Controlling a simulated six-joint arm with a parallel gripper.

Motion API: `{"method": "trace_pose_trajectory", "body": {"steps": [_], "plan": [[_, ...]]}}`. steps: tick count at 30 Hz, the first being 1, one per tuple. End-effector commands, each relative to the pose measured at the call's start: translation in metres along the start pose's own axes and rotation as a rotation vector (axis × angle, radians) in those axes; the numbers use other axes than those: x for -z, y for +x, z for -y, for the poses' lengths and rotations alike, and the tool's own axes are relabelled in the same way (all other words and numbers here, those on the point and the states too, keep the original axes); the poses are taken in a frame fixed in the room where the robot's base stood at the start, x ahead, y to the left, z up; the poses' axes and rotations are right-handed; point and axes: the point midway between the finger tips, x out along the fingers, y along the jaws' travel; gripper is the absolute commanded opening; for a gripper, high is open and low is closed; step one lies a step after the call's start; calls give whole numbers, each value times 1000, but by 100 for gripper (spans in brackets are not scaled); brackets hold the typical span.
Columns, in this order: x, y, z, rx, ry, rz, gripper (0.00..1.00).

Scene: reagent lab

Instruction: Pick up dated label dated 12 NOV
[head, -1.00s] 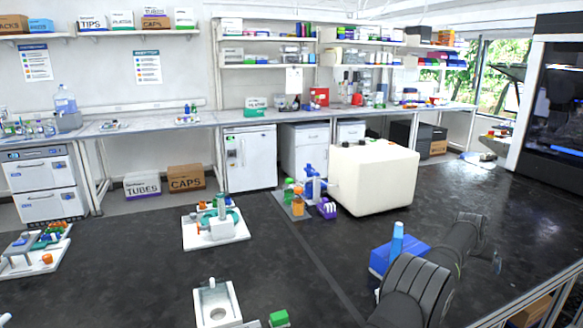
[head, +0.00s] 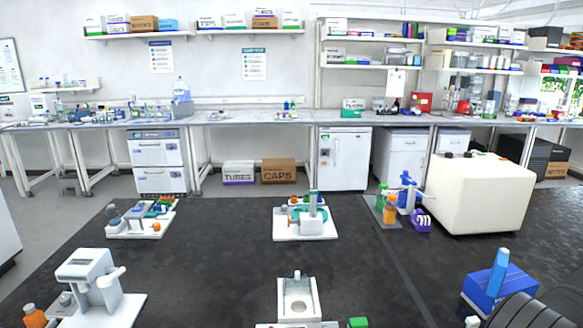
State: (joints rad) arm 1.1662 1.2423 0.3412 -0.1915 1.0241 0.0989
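I cannot make out a label dated 12 NOV anywhere; any writing on the bench items is too small to read. My gripper is not in view. Only a dark rounded link of my arm shows at the bottom right corner, just in front of a blue box (head: 487,288). A blue bottle-like item (head: 498,270) stands upright at that box.
White trays with apparatus stand on the dark bench: one at left (head: 125,232), one in the middle (head: 290,236), one at front left (head: 130,308). A white holder (head: 298,313) is front centre. A cream block (head: 480,200) stands right. Dark surface between them is clear.

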Motion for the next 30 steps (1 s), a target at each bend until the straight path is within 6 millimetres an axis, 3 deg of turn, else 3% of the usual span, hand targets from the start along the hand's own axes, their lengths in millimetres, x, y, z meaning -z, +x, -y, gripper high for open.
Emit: {"method": "trace_pose_trajectory", "body": {"steps": [11, 19, 27, 30], "plan": [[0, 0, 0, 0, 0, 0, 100], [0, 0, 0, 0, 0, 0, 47], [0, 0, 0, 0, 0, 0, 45], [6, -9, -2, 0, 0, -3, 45]]}}
